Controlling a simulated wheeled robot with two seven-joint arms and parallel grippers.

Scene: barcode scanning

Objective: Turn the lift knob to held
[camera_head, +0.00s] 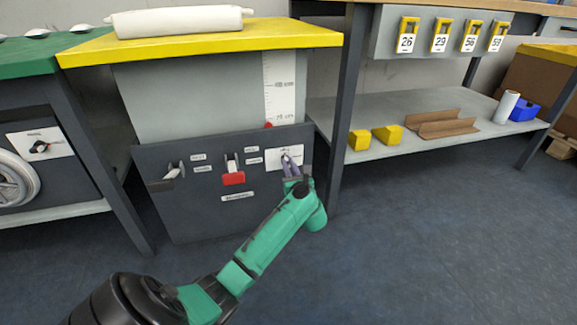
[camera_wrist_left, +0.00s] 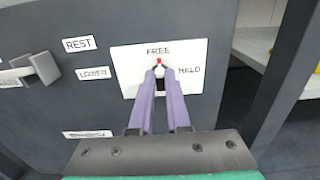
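The lift knob (camera_wrist_left: 159,69) is small and sits on a white plate (camera_wrist_left: 124,62) on the dark front panel. Its red mark points up at the word FREE; the word HELD is to the right. The plate also shows in the head view (camera_head: 296,156). My left gripper (camera_wrist_left: 160,76) has its two purple fingers at the plate, one on each side of the knob. They hide part of the knob, and I cannot tell if they touch it. In the head view my left gripper (camera_head: 291,166) is at the panel's right side. My right gripper is not in view.
Left of the plate on the panel are a red-ended lever (camera_head: 233,177) and another lever (camera_head: 174,170). A yellow tabletop (camera_head: 270,36) carrying a white roll (camera_head: 180,21) is above. A table leg (camera_head: 345,110) stands close right of my gripper.

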